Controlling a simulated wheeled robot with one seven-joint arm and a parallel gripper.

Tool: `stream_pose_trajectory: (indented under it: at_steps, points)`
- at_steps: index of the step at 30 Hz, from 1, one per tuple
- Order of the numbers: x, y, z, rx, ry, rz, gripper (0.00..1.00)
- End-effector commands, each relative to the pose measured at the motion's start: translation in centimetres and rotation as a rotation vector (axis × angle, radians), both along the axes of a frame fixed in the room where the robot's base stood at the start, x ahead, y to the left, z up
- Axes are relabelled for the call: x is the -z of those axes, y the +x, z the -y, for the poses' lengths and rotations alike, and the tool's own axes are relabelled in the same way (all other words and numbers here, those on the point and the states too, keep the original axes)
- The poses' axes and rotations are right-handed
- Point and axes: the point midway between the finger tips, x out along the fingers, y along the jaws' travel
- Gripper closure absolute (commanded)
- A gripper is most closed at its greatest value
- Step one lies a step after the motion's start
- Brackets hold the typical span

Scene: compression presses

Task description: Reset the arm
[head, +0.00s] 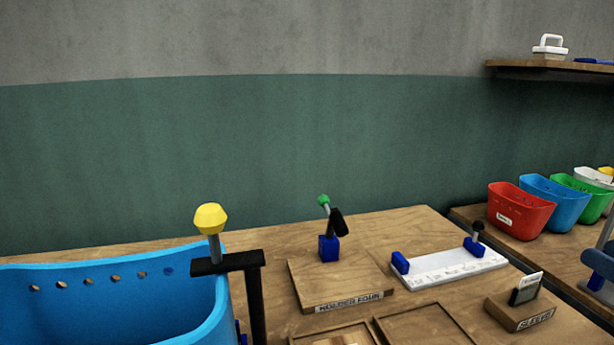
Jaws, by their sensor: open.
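Neither my arm nor my gripper shows in the head view, so its pose cannot be seen. A wooden workbench (400,223) fills the lower middle.
A large blue bin (110,305) stands at the front left, beside a black post (256,300) with a yellow knob (210,218). Wooden trays (425,318) and a card holder (518,312) lie in front. Coloured bins (519,208) stand right, below a shelf (550,72).

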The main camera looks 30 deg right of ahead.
Motion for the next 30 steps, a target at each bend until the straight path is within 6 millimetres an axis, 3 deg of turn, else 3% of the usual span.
stream_pose_trajectory:
  at_steps: [1, 6, 11, 15, 23, 30]
  points:
    - [0.8, 1.2, -2.7, -0.058, 0.063, 0.033, 0.12]
    - [1.7, 3.7, -11.3, -0.242, 0.341, 0.181, 0.12]
    - [2.0, 3.9, -18.4, -0.387, 0.666, 0.288, 0.12]
    - [2.5, 3.0, -23.4, -0.478, 0.996, 0.347, 0.12]
    - [4.3, -0.3, -29.9, -0.507, 1.681, 0.369, 0.12]
    - [8.0, -4.7, -34.4, -0.311, 2.338, 0.295, 0.12]
